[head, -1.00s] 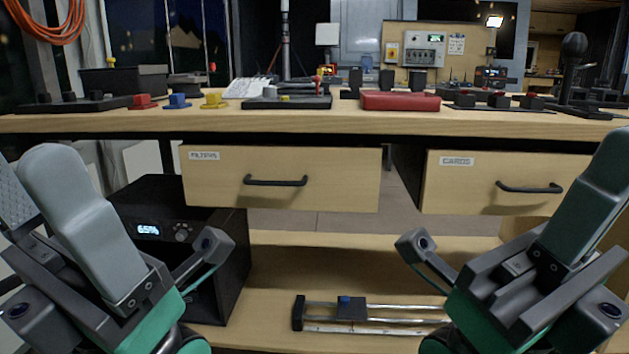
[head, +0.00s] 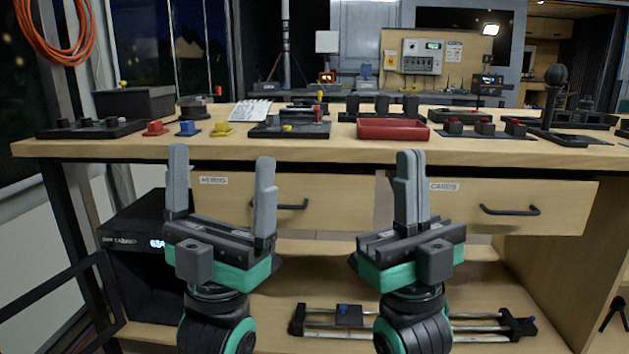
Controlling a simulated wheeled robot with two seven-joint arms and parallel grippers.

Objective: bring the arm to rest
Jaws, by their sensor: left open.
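My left gripper (head: 221,157) points up in front of the left drawer (head: 335,196). Its two grey fingers stand wide apart with nothing between them. My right gripper (head: 410,154) also points up, in front of the gap between the drawers and the left edge of the drawer labelled CARDS (head: 470,194). Its fingers are together, and I see nothing held between them. Both grippers are in front of the workbench (head: 360,151) and appear clear of it.
On the bench are a red tray (head: 393,129), a dark box (head: 135,101), red, blue (head: 187,128) and yellow (head: 222,129) pieces, and a black microphone-like thing (head: 553,90). Below are a black power unit (head: 135,260) and a rail slider (head: 349,315) on the lower shelf.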

